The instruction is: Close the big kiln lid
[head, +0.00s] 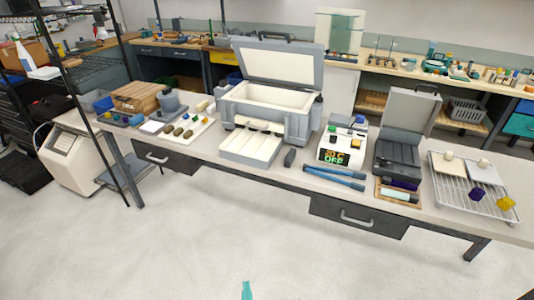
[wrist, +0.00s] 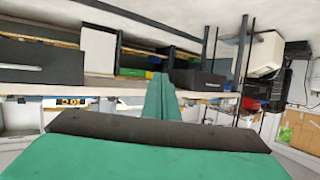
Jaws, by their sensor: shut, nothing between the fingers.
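The big kiln (head: 262,115) is a grey box with a cream inside, standing near the middle of the bench. Its lid (head: 280,62) is hinged at the back and stands open, tilted up, with a dark handle (head: 276,37) at its top edge. My gripper (head: 247,290) shows as a small green tip at the bottom edge of the head view, over the floor and well apart from the kiln. In the wrist view my gripper (wrist: 162,90) has its green fingers together, with nothing between them. I cannot make out the kiln lid in the wrist view.
A white tray (head: 250,147) sits in front of the kiln. Right of it are a controller (head: 342,148) reading OFF, blue-handled tongs (head: 335,178), a smaller open grey box (head: 398,140) and a wire rack (head: 470,190). A wooden box (head: 135,96) stands left. The floor before the bench is clear.

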